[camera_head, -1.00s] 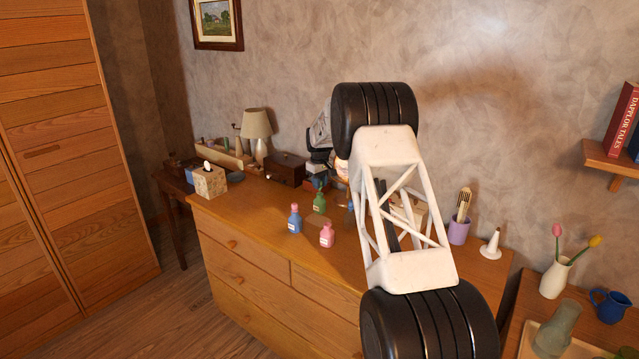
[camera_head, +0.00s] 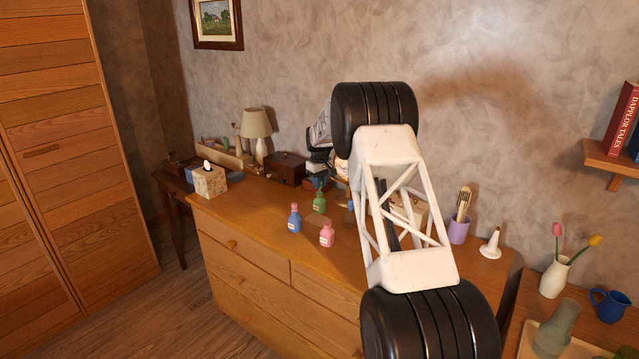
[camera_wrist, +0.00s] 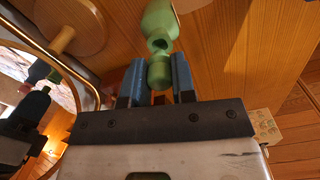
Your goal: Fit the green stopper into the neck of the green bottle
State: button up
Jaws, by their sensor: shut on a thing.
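The green bottle (camera_head: 319,203) stands on the dresser behind a blue bottle (camera_head: 295,220) and a pink bottle (camera_head: 327,236). In the wrist view the green bottle (camera_wrist: 158,20) is at the top, with its dark neck opening facing my gripper. My gripper (camera_wrist: 160,78) is shut on the green stopper (camera_wrist: 159,73), held between two blue fingers. The stopper's end lies close to the neck opening in that view; I cannot tell whether they touch. In the head view my gripper (camera_head: 319,178) is just above and behind the green bottle, and the stopper is not clear there.
A round mirror (camera_wrist: 45,95) is at the left of the wrist view. A dark wooden box (camera_head: 286,168), a lamp (camera_head: 256,125) and a tissue box (camera_head: 209,181) stand left of my gripper. My arm hides part of the dresser top (camera_head: 260,205). The dresser's left front is clear.

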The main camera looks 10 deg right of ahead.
jog(key=shift+f, duration=1.35)
dwell(0.6)
jog(key=o, duration=1)
jog(key=shift+r, duration=0.15)
jog(key=shift+r, duration=3.75)
